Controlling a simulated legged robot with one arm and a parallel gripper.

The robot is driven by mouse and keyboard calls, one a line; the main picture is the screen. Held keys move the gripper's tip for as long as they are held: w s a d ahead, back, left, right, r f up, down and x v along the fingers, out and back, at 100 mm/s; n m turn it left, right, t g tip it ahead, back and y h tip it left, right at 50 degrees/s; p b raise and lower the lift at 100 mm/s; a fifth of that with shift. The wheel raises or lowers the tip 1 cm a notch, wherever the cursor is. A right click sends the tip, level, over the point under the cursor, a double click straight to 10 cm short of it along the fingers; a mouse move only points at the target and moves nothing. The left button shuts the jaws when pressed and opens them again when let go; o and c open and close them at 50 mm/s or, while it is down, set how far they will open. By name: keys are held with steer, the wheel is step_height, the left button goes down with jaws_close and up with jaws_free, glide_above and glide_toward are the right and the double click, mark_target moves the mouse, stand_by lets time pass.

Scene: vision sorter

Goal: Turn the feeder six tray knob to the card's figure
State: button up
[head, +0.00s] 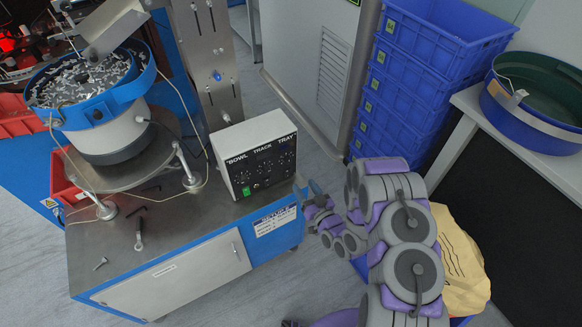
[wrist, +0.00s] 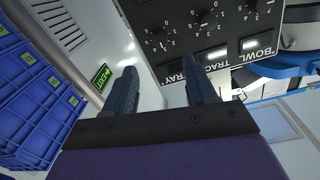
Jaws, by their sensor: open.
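The control box (head: 243,162) stands on the bench, its black panel marked BOWL, TRACK and TRAY. The panel also shows in the wrist view (wrist: 228,28), upside down, with small dark knobs and white number scales. The TRAY column is at the panel's right in the head view; a knob on that side (wrist: 157,31) shows in the wrist view. Its exact pointer figure is too small to read. My gripper (head: 309,189) is open and empty, just right of the box and apart from it; its fingers (wrist: 162,80) show below the panel in the wrist view.
A white label (head: 275,221) is on the bench front, its text unreadable. The bowl feeder (head: 112,132) stands left of the box. Loose tools lie on the bench top (head: 180,225).

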mark_target(289, 163)
steer(key=b+x, duration=0.1)
steer(key=x, duration=1)
steer(key=shift+w, duration=0.25)
jaws_close()
steer(key=m+p, duration=0.3)
steer(key=shift+s+r+m, duration=0.1)
steer(key=shift+r+m, duration=0.05)
steer(key=shift+m, duration=0.25)
steer(key=m+p, duration=0.2)
steer(key=m, duration=0.2)
steer(key=shift+m+p, duration=0.3)
steer(key=shift+p, duration=0.1)
